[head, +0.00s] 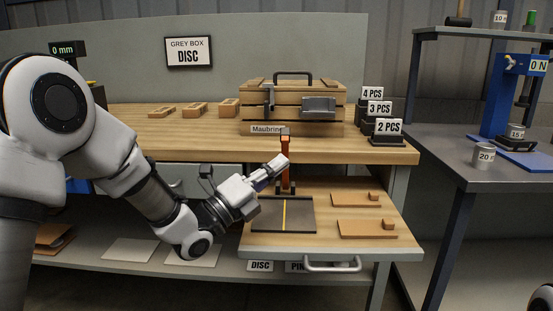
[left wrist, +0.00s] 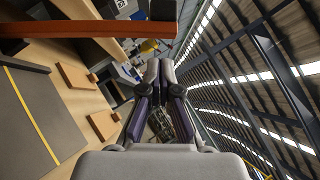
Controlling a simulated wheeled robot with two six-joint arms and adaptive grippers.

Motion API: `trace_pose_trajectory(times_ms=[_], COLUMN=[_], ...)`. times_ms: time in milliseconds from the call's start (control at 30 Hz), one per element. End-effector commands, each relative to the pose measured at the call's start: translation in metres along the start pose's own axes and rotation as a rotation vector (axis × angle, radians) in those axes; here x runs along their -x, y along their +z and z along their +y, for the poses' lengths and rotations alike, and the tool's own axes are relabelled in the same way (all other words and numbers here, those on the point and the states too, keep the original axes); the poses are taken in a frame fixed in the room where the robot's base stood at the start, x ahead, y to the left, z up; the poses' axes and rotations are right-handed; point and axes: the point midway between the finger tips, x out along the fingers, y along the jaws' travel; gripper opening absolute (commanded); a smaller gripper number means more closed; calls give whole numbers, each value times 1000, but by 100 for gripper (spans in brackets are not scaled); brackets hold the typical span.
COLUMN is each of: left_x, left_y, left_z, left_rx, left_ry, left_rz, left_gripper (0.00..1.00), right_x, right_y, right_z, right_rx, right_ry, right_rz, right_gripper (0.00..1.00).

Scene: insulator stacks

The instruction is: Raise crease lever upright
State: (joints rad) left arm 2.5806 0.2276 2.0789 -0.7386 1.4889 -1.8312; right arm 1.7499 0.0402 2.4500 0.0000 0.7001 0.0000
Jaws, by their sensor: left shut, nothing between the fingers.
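The crease lever is an orange bar (head: 286,176) with a dark tip, standing about upright at the back of the dark grey creasing board (head: 284,228), which has a yellow line across it. My left gripper (head: 282,161) is shut and empty, its fingertips at the lever's upper half and partly covering it in the head view. In the left wrist view the lever (left wrist: 85,28) crosses the upper left, clear of the shut fingers (left wrist: 160,68) in the picture. I cannot tell whether they touch. The board (left wrist: 35,120) lies at the left there. My right gripper is not in view.
Two flat wooden pieces with small blocks (head: 358,199) (head: 362,229) lie right of the board on the pulled-out drawer (head: 325,250). A wooden box (head: 293,100) with a handle stands on the bench behind. Number signs (head: 388,128) stand right of it.

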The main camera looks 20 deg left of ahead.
Motion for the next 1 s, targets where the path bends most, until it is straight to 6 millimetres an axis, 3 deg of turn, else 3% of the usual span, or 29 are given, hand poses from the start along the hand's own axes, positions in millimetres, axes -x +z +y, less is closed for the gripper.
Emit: trace_pose_trajectory(times_ms=[200,667,1000], left_x=[-16,-18,-39], left_y=[16,20,41], left_z=[0,-1,-10], left_rx=[0,6,99], left_ry=[0,8,102], left_rz=[1,1,-1], left_gripper=[0,0,0], right_x=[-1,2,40], right_y=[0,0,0], right_z=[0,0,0], right_rx=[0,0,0], right_ry=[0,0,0], right_rz=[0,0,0], right_gripper=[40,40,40])
